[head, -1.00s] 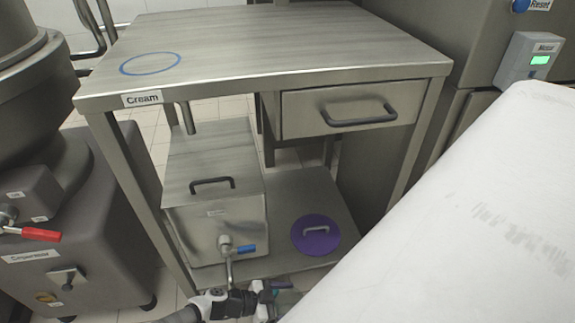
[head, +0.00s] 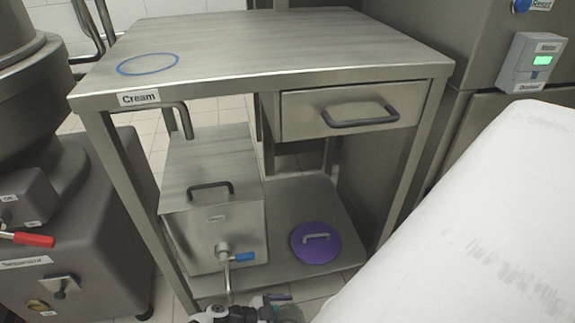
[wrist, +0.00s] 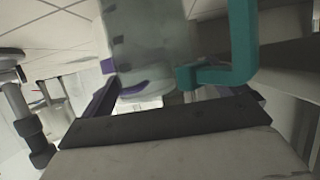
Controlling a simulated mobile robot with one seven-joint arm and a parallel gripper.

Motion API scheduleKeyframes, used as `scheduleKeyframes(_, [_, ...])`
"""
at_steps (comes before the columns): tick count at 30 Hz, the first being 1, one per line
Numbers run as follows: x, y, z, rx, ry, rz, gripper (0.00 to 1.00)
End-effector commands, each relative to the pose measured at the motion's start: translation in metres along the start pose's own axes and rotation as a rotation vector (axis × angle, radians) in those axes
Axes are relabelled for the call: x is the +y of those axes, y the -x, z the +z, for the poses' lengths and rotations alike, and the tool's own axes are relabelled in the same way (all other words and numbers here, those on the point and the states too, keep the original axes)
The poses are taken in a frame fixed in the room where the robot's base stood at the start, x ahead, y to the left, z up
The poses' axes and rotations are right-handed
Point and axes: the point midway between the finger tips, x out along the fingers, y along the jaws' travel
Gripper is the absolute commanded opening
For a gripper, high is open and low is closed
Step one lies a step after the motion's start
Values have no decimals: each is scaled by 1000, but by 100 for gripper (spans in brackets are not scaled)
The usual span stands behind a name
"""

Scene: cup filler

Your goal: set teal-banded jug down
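My gripper (head: 240,314) is at the bottom edge of the head view, low in front of the steel table. The jug (wrist: 150,42) fills the upper middle of the wrist view. In the head view only a bit of the jug (head: 288,311) shows beside my gripper. The steel table (head: 300,50) has a bare top with a blue ring (head: 148,64) near its "Cream" label.
A steel tank (head: 225,220) with a blue-handled tap (head: 243,257) stands under the table. A purple round lid (head: 316,250) lies on the lower shelf (head: 300,205). A grey machine (head: 70,225) with a red lever stands at left.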

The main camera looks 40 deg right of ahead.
Motion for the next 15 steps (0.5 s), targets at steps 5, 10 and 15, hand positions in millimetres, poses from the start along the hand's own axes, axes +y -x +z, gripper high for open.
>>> scheduleKeyframes(5, [0,0,0,0,0,0,98])
scheduleKeyframes(10, [-1,7,-5,-1,-1,-2,98])
scheduleKeyframes(15, [-1,39,-5,-3,0,-5,98])
